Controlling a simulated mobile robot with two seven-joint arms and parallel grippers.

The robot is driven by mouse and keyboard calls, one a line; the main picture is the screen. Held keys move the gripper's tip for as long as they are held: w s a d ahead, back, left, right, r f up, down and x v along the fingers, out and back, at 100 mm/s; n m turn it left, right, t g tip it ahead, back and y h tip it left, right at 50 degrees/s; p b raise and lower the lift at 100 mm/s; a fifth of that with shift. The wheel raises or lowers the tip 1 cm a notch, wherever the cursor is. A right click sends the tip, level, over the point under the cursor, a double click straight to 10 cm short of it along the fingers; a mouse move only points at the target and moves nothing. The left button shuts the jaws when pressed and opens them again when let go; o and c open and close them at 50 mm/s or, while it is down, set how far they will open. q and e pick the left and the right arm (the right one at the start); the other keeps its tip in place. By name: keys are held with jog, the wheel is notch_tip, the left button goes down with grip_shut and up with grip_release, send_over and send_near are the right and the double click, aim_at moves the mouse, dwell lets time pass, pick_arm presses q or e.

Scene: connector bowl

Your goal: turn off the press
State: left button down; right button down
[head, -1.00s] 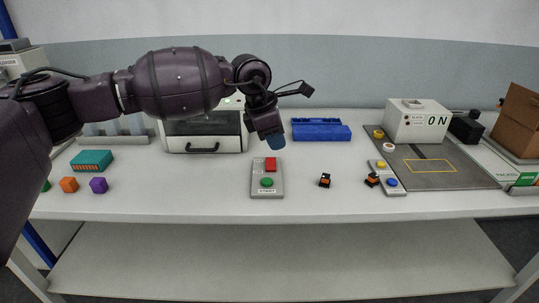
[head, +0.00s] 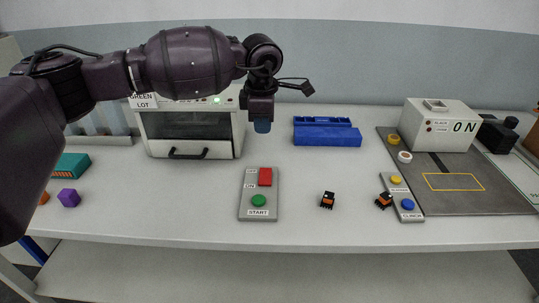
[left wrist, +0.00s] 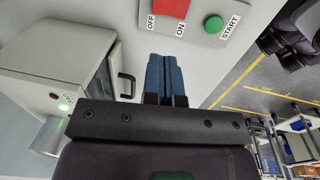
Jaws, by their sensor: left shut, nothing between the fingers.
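A grey control panel (head: 259,208) lies on the table with a red switch (head: 265,176) and a green START button (head: 258,201). In the left wrist view the red switch (left wrist: 172,7) sits by OFF and ON labels, cut by the top edge. My left gripper (head: 262,126) points down, shut and empty, its blue fingertips behind and above the panel, apart from it. Its shut fingers also show in the left wrist view (left wrist: 166,78). A white machine (head: 190,132) with a lit green lamp stands behind left. My right gripper is out of view.
A white box (head: 438,124) reading ON stands at the right, by a second panel (head: 403,198) with yellow and blue buttons. A blue tray (head: 327,138) lies at the back. Two small black-and-orange parts (head: 328,200) (head: 383,200) lie right of the first panel.

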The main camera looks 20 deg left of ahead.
aim_at(264, 171)
pick_arm(q)
jog(key=shift+s+r, duration=0.1)
jog(key=shift+r, duration=0.05)
jog(key=f, duration=0.4)
jog(key=w+f+b, duration=0.1)
jog(key=f, duration=0.3)
jog(key=f+b, duration=0.1)
jog(key=f, duration=0.4)
jog(key=shift+w+a, duration=0.25)
jog(key=shift+w, duration=0.05)
jog(key=shift+f, duration=0.4)
jog(key=shift+w+f, duration=0.1)
